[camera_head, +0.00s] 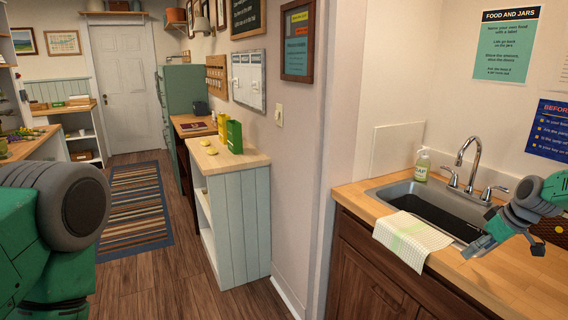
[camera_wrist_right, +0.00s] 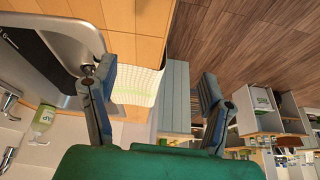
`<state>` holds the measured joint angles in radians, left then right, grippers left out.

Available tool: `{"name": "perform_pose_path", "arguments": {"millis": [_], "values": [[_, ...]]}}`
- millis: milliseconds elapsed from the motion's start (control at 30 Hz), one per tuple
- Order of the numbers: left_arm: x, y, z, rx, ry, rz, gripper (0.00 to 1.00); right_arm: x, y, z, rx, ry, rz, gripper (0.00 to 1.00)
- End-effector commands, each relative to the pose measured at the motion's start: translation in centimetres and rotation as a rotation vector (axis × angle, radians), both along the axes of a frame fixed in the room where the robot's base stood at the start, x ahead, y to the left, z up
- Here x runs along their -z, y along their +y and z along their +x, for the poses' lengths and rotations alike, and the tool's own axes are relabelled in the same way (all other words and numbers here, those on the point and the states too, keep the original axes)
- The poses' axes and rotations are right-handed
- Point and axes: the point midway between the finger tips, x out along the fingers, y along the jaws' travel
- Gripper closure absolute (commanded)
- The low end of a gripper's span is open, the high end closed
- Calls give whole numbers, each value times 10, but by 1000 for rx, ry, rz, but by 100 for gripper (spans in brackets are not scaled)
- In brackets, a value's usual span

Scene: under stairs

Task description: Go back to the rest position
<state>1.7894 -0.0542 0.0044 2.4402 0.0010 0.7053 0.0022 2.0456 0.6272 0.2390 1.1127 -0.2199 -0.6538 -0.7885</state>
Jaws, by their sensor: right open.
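My right gripper (camera_head: 508,246) is at the right edge of the head view, above the wooden counter and right of the sink. Its fingers are spread and nothing is between them. In the right wrist view the open gripper (camera_wrist_right: 157,76) shows its two fingers wide apart, with the towel and the counter side below and beyond them. My left arm's green and grey links fill the left edge of the head view; the left gripper is not in view.
A steel sink (camera_head: 455,204) with a faucet (camera_head: 468,155) and soap bottle (camera_head: 422,166) is set in the counter (camera_head: 352,192). A towel (camera_head: 412,240) hangs over its front edge. A low cabinet (camera_head: 240,220) stands left. Open floor (camera_head: 170,260) leads to a striped rug (camera_head: 135,212).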

Motion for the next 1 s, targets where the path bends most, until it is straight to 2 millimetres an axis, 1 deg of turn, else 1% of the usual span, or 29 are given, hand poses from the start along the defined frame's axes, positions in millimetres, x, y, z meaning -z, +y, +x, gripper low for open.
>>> {"name": "perform_pose_path", "arguments": {"millis": [33, 167, 267, 367, 400, 433, 467, 500, 567, 600, 667, 700, 767, 800, 833, 867, 900, 1000], "values": [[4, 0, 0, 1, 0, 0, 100, 14, 11, -4, 0, 12, 3, 31], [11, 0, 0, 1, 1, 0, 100, 48, 45, -14, 6, 34, 9, 31], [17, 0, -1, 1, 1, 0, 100, 81, 75, -28, 17, 59, 13, 31], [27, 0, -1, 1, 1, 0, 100, 125, 116, -54, 33, 95, 17, 31], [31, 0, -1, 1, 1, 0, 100, 145, 133, -68, 42, 112, 18, 31], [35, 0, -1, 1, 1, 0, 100, 160, 145, -81, 51, 125, 18, 31], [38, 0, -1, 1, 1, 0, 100, 175, 157, -95, 61, 139, 18, 31], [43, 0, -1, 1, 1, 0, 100, 194, 172, -115, 76, 157, 18, 31], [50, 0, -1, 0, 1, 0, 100, 221, 191, -147, 100, 186, 15, 31], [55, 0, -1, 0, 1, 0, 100, 238, 202, -171, 118, 206, 13, 31], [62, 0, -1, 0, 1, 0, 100, 260, 215, -209, 147, 235, 7, 31], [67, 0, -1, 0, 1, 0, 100, 274, 222, -237, 166, 254, 1, 31], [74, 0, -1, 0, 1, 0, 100, 291, 229, -278, 200, 282, -12, 31], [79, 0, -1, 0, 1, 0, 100, 299, 232, -306, 223, 299, -23, 31], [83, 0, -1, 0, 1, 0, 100, 304, 233, -326, 239, 309, -33, 31], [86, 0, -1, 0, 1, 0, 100, 308, 234, -345, 254, 320, -43, 31], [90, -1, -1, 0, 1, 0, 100, 311, 233, -369, 276, 332, -55, 31], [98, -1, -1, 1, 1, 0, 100, 311, 229, -416, 318, 349, -86, 31]]}}
